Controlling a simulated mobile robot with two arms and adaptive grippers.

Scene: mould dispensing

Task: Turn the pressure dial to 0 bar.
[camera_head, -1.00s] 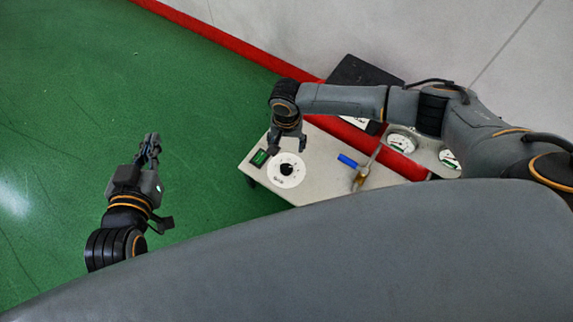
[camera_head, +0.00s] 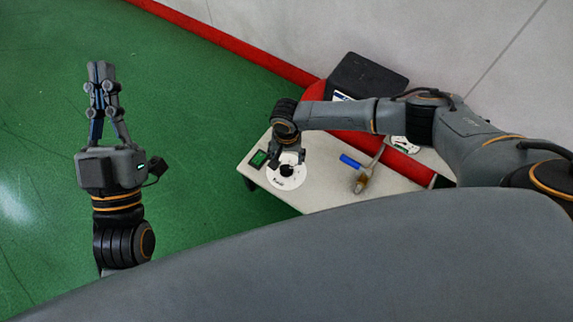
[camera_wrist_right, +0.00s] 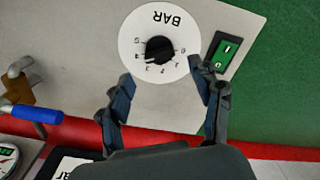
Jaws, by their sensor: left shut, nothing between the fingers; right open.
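The pressure dial is a black knob (camera_head: 287,171) on a white round scale plate (camera_head: 286,184), set on a pale panel. In the right wrist view the knob (camera_wrist_right: 159,50) has numbers around it and the word BAR, upside down, on its plate (camera_wrist_right: 133,38). The knob's exact setting is hard to read. My right gripper (camera_head: 288,158) is open just over the dial. In the wrist view its fingertips (camera_wrist_right: 163,77) stand on either side, below the knob and apart from it. My left gripper (camera_head: 101,70) is shut and empty, over the green floor.
A green switch (camera_head: 259,158) sits left of the dial; it also shows in the wrist view (camera_wrist_right: 224,52). A valve with a blue handle (camera_head: 350,161) stands to the right. A gauge (camera_head: 405,145) is partly hidden by my right arm. A black box (camera_head: 365,75) lies behind.

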